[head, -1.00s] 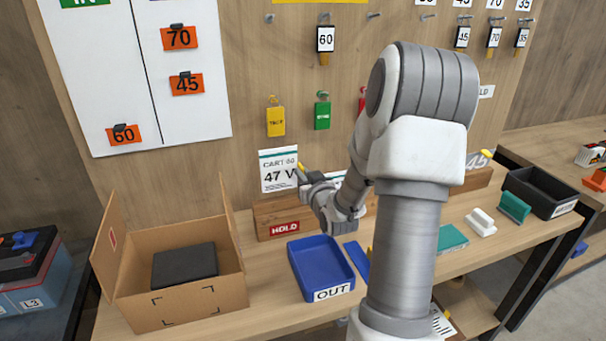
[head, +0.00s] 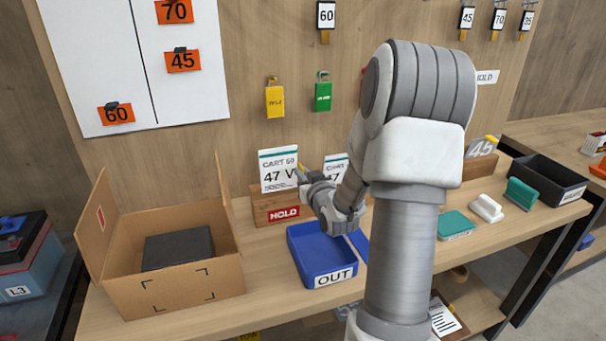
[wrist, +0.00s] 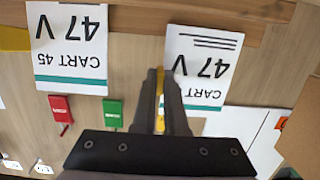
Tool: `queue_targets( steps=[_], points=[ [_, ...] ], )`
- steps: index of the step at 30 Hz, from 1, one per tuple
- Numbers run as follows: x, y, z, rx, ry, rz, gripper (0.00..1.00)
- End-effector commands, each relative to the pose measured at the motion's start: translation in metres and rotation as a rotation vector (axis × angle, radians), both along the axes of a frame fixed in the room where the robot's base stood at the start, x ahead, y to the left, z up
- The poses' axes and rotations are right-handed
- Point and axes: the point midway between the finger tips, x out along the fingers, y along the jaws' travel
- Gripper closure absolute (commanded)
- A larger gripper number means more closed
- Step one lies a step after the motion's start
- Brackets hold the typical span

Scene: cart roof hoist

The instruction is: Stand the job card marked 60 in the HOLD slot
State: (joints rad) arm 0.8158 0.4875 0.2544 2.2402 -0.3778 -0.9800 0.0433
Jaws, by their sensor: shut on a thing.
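The job card marked CART 60 (head: 277,171), white with a teal strip, is upright at the wooden block with the red HOLD label (head: 284,213). Its lower edge overlaps the block's top in the head view; I cannot tell whether it is in the slot or just above it. My gripper (wrist: 162,100) is shut on the card's yellow side tab (wrist: 160,118). In the wrist view this card (wrist: 203,68) is upside down, its lower text lines visible. A similar card marked CART 45 (wrist: 68,45) stands beside it, partly behind my gripper in the head view.
A blue OUT tray (head: 322,250) sits just in front of the block. An open cardboard box (head: 195,293) stands at left. Yellow (head: 275,100) and green (head: 322,96) padlocks hang on the wall above. A black bin (head: 543,185) is at the right.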

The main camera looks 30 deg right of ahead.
Motion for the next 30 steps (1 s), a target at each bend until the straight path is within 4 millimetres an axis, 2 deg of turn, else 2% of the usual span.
queue_targets(
  steps=[18, 30],
  points=[
    [0.0, 0.0, -0.003, 0.0, 0.0, 0.0, 1.0],
    [0.0, 0.0, -0.013, 0.0, 0.0, 0.0, 1.0]
  ],
)
